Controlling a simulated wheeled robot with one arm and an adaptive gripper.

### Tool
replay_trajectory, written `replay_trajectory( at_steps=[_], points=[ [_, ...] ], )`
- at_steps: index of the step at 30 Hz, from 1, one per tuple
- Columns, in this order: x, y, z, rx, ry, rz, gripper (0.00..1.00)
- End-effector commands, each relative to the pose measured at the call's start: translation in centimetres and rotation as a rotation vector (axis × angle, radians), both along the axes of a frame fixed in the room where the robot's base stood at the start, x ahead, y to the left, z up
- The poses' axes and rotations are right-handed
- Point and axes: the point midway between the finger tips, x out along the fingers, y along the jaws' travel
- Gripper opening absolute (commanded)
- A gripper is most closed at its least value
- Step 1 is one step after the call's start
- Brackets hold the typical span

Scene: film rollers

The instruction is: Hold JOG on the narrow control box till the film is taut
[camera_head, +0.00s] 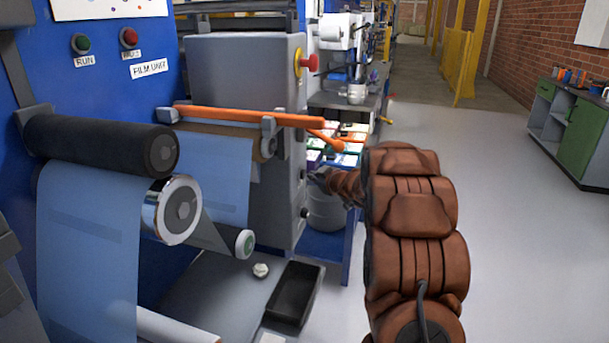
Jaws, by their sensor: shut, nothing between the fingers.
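A tall, narrow grey box (245,85) stands in the middle, with a red knob on a yellow base (307,62) high on its right-hand face. Small dark buttons sit lower on that face; I cannot read any JOG label. My gripper (319,178) is shut and empty, its tips at or very near the face beside a button; I cannot tell whether they touch. Blue film (88,245) hangs below a dark roller (100,145). More film (218,178) hangs behind the chrome-ended roller (178,210). Whether the film is taut is unclear.
A blue panel at left carries a green RUN button (81,44) and a red button (129,38). A black tray (295,292) lies below. Open floor (510,240) lies right.

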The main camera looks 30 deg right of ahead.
Motion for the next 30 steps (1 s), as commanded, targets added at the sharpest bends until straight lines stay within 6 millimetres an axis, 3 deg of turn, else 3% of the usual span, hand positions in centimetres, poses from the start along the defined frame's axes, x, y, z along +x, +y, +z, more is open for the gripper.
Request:
replay_trajectory(
  at_steps=[30],
  points=[
    [0.68,0.63,0.02,0.0,0.0,0.0,0.0]
  ],
)
